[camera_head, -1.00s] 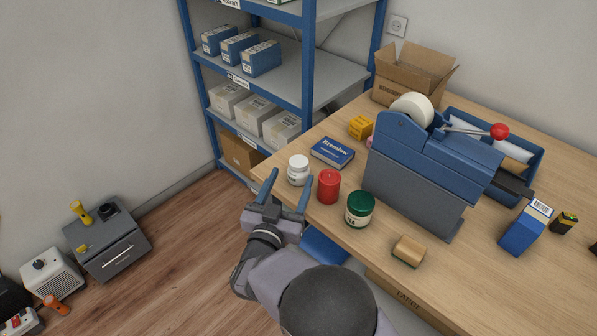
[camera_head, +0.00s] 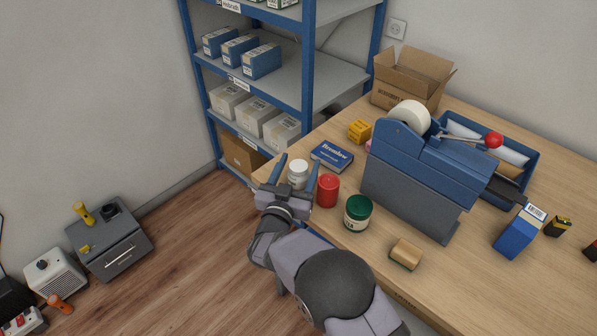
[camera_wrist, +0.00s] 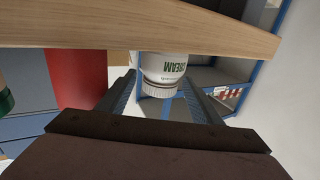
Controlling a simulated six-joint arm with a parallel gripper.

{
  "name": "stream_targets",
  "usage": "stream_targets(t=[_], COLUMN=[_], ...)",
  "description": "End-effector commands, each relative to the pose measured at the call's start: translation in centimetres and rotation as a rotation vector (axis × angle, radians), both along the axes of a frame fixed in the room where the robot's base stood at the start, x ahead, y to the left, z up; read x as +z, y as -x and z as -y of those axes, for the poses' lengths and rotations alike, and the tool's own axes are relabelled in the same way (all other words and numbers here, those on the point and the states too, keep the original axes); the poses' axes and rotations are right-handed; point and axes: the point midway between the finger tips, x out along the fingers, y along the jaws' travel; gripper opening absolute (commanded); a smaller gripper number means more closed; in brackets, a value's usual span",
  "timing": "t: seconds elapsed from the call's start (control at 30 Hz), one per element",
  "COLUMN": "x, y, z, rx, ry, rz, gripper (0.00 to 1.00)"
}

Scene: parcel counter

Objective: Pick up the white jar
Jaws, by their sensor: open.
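The white jar (camera_head: 298,174) stands upright near the counter's left edge. My gripper (camera_head: 297,166) is open, with one blue finger on each side of the jar in the head view. In the wrist view the jar (camera_wrist: 163,72) appears upside down, with green lettering and its lid toward me, between the two fingers of my gripper (camera_wrist: 165,88). The fingers do not appear to be closed on it. The jar's lower front is partly hidden by my gripper in the head view.
A red candle (camera_head: 327,190) stands close to the right finger. The counter edge (camera_wrist: 60,32) runs across the wrist view.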

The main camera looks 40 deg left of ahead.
Motion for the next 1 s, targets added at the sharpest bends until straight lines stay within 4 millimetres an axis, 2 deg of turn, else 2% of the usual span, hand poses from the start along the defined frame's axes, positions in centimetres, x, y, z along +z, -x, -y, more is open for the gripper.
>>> stream_targets(t=[0.17,0.23,0.37,0.4,0.77,1.0], x=[0.0,0.0,0.0,0.0,0.5,3.4], y=[0.0,0.0,0.0,0.0,0.0,0.0], z=[0.0,0.0,0.0,0.0,0.0,-0.1], rx=[0.000,0.000,0.000,0.000,0.000,0.001], ry=[0.001,0.000,0.000,0.000,-0.002,-0.006], rz=[0.000,0.000,0.000,0.000,0.002,0.003], gripper=[0.60,0.48,0.17,0.12,0.12,0.12])
